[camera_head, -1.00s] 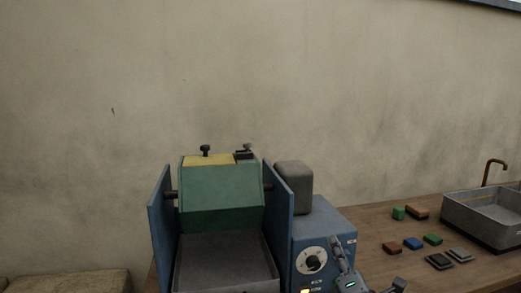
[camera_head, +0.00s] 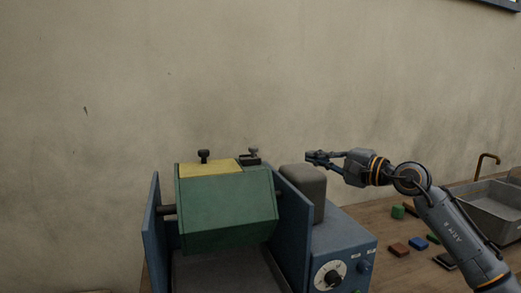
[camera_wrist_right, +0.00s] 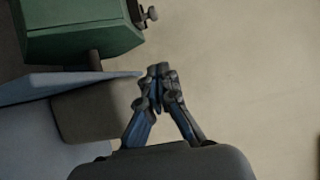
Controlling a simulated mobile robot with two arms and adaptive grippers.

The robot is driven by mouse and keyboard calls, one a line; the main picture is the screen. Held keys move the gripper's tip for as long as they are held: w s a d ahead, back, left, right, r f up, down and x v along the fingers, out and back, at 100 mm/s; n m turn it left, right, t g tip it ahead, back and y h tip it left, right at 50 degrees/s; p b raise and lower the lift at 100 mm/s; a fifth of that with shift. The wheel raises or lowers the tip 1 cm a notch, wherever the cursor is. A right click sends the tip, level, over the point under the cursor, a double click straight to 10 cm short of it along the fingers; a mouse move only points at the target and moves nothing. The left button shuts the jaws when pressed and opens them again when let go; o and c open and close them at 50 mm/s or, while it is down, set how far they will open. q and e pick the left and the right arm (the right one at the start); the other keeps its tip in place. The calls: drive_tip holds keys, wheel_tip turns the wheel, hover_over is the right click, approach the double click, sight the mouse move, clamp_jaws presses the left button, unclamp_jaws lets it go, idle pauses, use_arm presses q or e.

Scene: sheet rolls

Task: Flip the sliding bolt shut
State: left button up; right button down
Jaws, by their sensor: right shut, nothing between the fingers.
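A green drum-like housing (camera_head: 229,208) with a yellow panel (camera_head: 208,169) hangs between two blue side plates. A small dark bolt with a knob (camera_head: 251,158) sits at its top right edge; I take it for the sliding bolt, but its position is too small to read. The bolt's knob also shows in the right wrist view (camera_wrist_right: 150,14), at the housing's corner. My right gripper (camera_head: 311,158) is shut and empty, in the air right of the bolt and apart from it. Its closed fingertips show in the right wrist view (camera_wrist_right: 158,74). My left gripper is out of view.
A second dark knob (camera_head: 204,155) stands on the yellow panel. A grey rounded block (camera_head: 304,190) is below my right gripper, on the blue control box (camera_head: 343,246) with a dial. Small coloured blocks and a grey sink (camera_head: 488,205) are at right.

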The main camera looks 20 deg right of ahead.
sight(253, 150)
use_arm(q)
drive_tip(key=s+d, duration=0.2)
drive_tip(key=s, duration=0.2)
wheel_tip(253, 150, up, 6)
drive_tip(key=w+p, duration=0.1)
drive_tip(key=p, duration=0.5)
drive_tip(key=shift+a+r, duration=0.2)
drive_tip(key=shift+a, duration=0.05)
use_arm(e)
drive_tip(key=s+a+x, duration=0.1)
drive_tip(key=a+x, duration=0.1)
drive_tip(key=x, duration=1)
drive_tip(key=shift+a, duration=0.4)
drive_tip(key=shift+s+a+r+p, duration=0.1)
drive_tip(key=shift+a+p, duration=0.15)
drive_tip(key=shift+a, duration=0.35)
drive_tip(key=shift+s+a+r+p, duration=0.1)
drive_tip(key=shift+a+p, duration=0.15)
drive_tip(key=shift+a, duration=0.4)
drive_tip(key=shift+a+f, duration=0.1)
drive_tip(key=shift+a, duration=0.3)
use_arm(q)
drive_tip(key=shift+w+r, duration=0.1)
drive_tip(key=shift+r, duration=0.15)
